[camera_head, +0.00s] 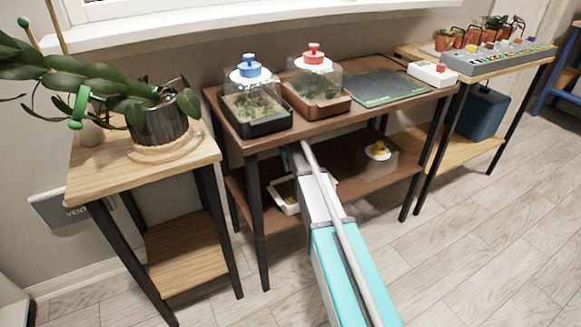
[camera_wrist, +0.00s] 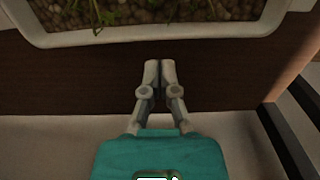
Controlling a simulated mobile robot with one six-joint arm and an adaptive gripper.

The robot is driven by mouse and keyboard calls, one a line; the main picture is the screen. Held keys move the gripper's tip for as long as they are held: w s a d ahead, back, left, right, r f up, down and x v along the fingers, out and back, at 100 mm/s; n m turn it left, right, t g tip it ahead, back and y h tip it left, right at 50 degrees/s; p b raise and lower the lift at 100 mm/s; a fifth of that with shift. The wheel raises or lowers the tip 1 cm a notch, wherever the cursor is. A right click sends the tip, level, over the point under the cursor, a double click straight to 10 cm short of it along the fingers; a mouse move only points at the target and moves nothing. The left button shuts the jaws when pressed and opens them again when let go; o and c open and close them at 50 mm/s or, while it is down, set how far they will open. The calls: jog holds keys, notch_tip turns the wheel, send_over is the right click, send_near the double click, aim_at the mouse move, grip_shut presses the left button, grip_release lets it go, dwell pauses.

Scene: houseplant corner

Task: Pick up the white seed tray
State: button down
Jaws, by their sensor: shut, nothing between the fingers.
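The white seed tray (camera_head: 286,205) sits on the lower shelf of the dark table, partly hidden behind my arm in the head view. In the wrist view its white rim (camera_wrist: 150,35) crosses the top, with brown pebbles and green sprouts inside. My gripper (camera_wrist: 159,66) is shut and empty, its fingertips apart from the rim on its near side, over the brown shelf. In the head view my arm reaches in under the tabletop, and the gripper's fingertips cannot be made out there.
The dark tabletop (camera_head: 375,115) hangs over the shelf and carries two clear-lidded planters (camera_head: 252,107) and a dark mat (camera_head: 373,87). A small yellow item on a white dish (camera_head: 378,150) sits on the shelf's right. A dark table leg (camera_head: 257,225) stands left of my arm.

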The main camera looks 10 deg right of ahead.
aim_at(282, 189)
jog(key=shift+f+b, duration=0.65)
jog(key=shift+f, duration=0.3)
jog(key=shift+s+d, duration=0.15)
jog(key=shift+s, duration=0.35)
jog(key=shift+s, duration=0.1)
jog(key=s+d, duration=0.1)
jog(key=s, duration=0.1)
jog(key=s+d, duration=0.1)
jog(key=s, duration=0.5)
jog(key=shift+s+d, duration=0.2)
jog(key=shift+d, duration=0.2)
jog(key=shift+w, duration=0.1)
